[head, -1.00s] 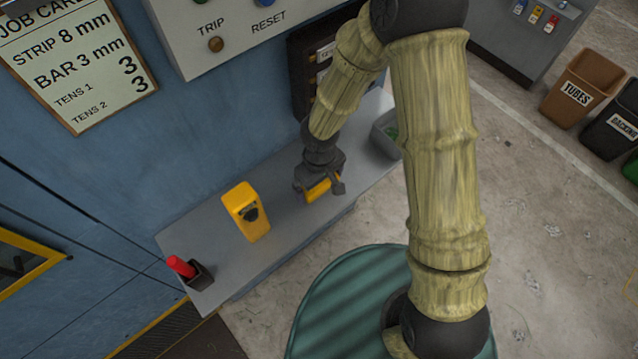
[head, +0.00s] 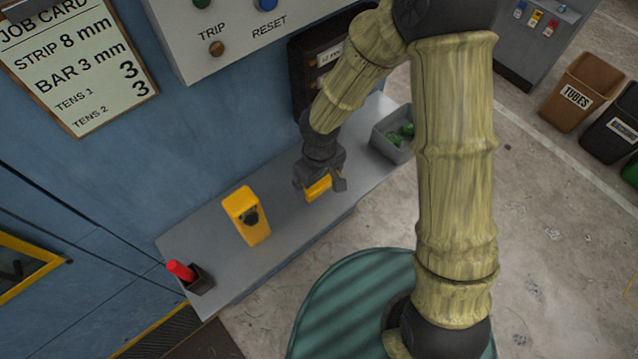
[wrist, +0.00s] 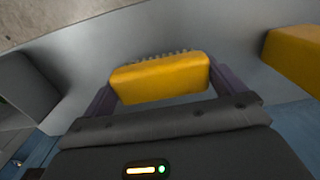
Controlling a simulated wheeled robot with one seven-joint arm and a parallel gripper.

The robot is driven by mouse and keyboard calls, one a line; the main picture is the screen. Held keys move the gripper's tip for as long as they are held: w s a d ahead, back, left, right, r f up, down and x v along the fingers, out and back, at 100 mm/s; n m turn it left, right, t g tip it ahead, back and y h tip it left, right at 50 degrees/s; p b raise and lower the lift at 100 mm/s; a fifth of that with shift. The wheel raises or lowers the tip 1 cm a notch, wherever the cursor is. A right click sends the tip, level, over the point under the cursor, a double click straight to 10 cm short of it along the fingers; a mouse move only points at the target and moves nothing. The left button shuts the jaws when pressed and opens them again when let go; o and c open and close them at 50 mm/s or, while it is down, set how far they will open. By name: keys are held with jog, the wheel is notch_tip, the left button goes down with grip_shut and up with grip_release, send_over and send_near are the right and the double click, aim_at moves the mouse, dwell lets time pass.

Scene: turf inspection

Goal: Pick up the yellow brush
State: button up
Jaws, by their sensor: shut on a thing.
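The yellow brush (wrist: 160,78) is a yellow block with a row of grey bristles along its far edge in the wrist view. My gripper (head: 322,190) is shut on it, with a finger at each end of the block. In the head view the brush (head: 318,187) shows small and partly covered by my gripper, over the grey shelf (head: 290,240). I cannot tell whether it touches the shelf.
A yellow device (head: 243,213) with a dark knob stands left of my gripper on the shelf. A red-handled thing (head: 180,270) sits in a dark holder (head: 200,280) at the left end. A grey bin (head: 385,145) with green pieces is to the right.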

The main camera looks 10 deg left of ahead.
notch_tip(320, 180, up, 7)
dwell(0.6)
jog(key=shift+o, duration=1.3)
jog(key=shift+c, duration=0.6)
